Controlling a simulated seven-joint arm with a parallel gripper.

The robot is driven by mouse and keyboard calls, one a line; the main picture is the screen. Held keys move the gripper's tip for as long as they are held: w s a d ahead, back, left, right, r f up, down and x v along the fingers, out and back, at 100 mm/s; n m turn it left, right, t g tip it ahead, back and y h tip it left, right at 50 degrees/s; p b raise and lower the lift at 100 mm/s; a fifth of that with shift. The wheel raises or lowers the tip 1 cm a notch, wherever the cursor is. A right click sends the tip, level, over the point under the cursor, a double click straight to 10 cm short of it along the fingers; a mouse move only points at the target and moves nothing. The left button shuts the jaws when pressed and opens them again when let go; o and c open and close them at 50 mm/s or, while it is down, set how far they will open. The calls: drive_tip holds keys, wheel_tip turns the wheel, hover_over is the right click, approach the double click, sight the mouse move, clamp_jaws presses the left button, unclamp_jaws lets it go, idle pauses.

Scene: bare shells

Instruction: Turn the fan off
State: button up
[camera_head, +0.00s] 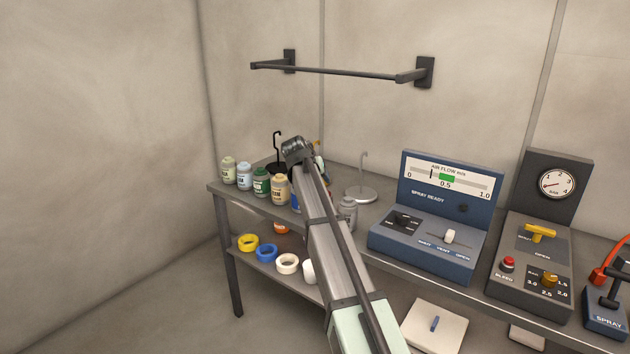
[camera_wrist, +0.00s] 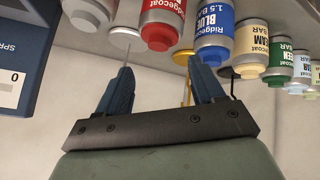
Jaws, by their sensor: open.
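A blue console (camera_head: 380,239) stands on the bench right of centre. Its upright face has an AIR FLOW gauge (camera_head: 450,180) with a green band near 0.5; the black needle stands left of it. Below are the words SPRAY READY and a dark lamp (camera_head: 463,208). A small black switch panel (camera_head: 402,222) is at its left, its lettering too small to read. A white knob (camera_head: 449,236) sits at its right above SHUT, VENT and OPEN. My gripper (camera_wrist: 160,82) is open and empty in the wrist view, apart from the console (camera_wrist: 18,65). In the head view my arm hides its fingers.
Several paint jars (camera_head: 280,188) stand at the bench's left, with a hook stand (camera_head: 361,193) and grey bottle (camera_head: 347,214) beside my arm. A grey pressure box (camera_head: 500,282) and a red-handled spray unit (camera_head: 604,312) are at right. A rail (camera_head: 335,71) hangs above.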

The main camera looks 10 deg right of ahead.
idle(0.4)
wheel_tip(320, 180, up, 8)
drive_tip(key=m+g+h, duration=0.1)
drive_tip(key=m+g, duration=0.1)
drive_tip(key=m, duration=0.3)
hover_over(402, 216)
drive_tip(key=w+a, duration=0.3)
drive_tip(key=w, duration=0.2)
drive_tip(key=s+a+f+m+g+y, duration=0.1)
drive_tip(key=s+a+f+m+g, duration=0.25)
drive_tip(key=s+m, duration=0.4)
drive_tip(key=x, duration=1.3)
drive_tip(key=shift+w+d+f, duration=0.1)
drive_tip(key=shift+w+d, duration=0.2)
drive_tip(key=shift+d, duration=0.25)
drive_tip(key=shift+c, duration=0.3)
drive_tip(key=c, duration=1)
